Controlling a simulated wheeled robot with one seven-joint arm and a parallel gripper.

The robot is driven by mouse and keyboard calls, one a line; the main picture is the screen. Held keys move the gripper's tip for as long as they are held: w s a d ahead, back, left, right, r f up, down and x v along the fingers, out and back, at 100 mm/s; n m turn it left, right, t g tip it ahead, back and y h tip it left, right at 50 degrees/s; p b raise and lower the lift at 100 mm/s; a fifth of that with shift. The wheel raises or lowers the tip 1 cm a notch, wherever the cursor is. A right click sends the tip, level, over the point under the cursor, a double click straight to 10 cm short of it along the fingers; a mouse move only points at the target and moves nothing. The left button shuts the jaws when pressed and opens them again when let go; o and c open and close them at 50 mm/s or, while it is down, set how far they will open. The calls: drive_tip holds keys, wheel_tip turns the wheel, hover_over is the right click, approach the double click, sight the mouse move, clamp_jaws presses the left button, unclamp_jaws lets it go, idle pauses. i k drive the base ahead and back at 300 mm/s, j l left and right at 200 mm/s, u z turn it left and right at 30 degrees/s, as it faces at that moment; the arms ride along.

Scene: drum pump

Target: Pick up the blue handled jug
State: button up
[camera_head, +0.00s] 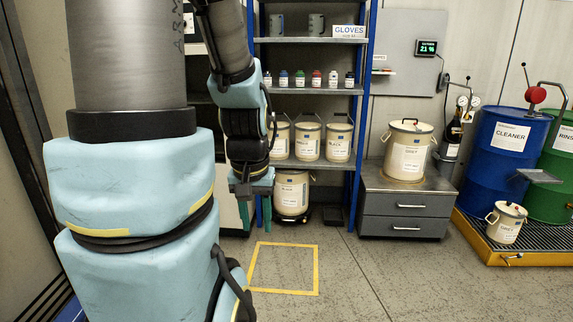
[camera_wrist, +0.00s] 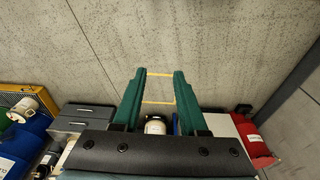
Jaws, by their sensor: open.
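Two grey jug-like vessels stand on the top shelf in the head view, a left one (camera_head: 277,24) and a right one (camera_head: 316,24). They are small and dim, and I cannot tell which, if either, has a blue handle. My gripper (camera_head: 256,212) hangs low in front of the shelving, well below and apart from that shelf. In the wrist view its two green fingers (camera_wrist: 159,76) are spread and empty, with bare floor and a yellow floor outline between and beyond them.
The blue-framed shelving (camera_head: 361,100) holds small bottles and cream pails. A grey drawer cabinet (camera_head: 404,215) carries a large pail (camera_head: 407,165). Blue (camera_head: 490,160) and green (camera_head: 555,185) drums stand right on a yellow-edged grate (camera_head: 480,238). Floor around the yellow square (camera_head: 318,270) is clear.

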sight(277, 21)
drive_tip(key=i+u, duration=0.1)
drive_tip(key=i, duration=0.9)
drive_tip(key=i+l, duration=0.1)
drive_tip(key=i, duration=0.9)
drive_tip(key=j+u, duration=0.05)
